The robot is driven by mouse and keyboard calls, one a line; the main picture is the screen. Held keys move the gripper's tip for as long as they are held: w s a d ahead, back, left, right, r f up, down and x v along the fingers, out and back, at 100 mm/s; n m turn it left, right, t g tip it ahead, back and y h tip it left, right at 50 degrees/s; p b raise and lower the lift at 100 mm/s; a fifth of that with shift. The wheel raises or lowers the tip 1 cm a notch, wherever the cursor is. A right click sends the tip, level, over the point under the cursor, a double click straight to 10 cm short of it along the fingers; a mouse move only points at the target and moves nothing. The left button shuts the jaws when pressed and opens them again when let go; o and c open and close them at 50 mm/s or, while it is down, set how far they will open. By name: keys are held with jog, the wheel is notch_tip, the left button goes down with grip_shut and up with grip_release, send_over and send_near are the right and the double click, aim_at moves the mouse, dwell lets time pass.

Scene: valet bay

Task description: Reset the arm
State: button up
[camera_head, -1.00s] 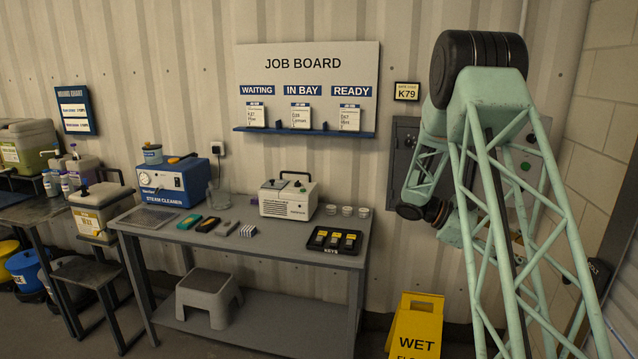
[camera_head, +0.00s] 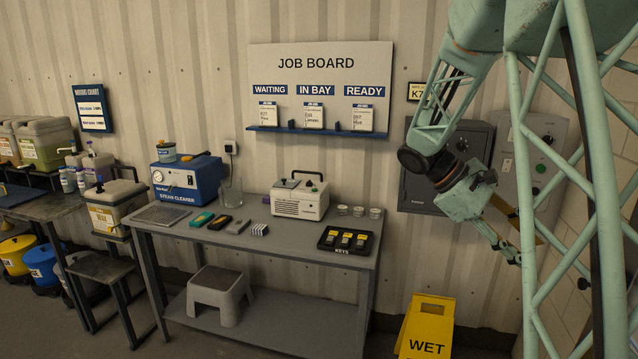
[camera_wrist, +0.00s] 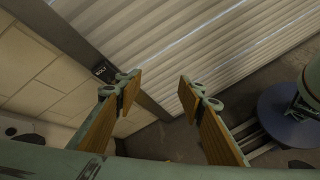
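My gripper (camera_wrist: 157,92) shows in the wrist view with its two wood-coloured finger pads well apart and nothing between them. In the head view my gripper (camera_head: 511,252) hangs at the right, in front of the wall and the grey cabinet, partly hidden behind a lattice link of my arm. It is clear of the workbench (camera_head: 290,245) and of everything on it.
On the bench stand a blue steam cleaner (camera_head: 188,183), a cream machine (camera_head: 299,200) and a black key tray (camera_head: 346,240). A yellow wet-floor sign (camera_head: 426,325) stands on the floor to the right. A grey wall cabinet (camera_head: 425,190) is behind my arm.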

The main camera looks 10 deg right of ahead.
jog(key=s+a+r+m+t+y, duration=0.1)
jog(key=s+a+r+t+y, duration=0.1)
jog(key=s+a, duration=0.6)
jog(key=s+a+r+m+t+y, duration=0.2)
jog(key=s+a+t+y, duration=0.2)
jog(key=s+a, duration=0.5)
jog(key=s+a+r+m+t+y, duration=0.1)
jog(key=s+a, duration=0.8)
jog(key=a, duration=1.2)
jog(key=r+t+y, duration=0.1)
jog(key=t, duration=0.1)
jog(key=shift+a+r+t+y, duration=0.25)
jog(key=shift+r+t+y, duration=0.05)
jog(key=shift+y, duration=0.1)
jog(key=shift+s, duration=0.1)
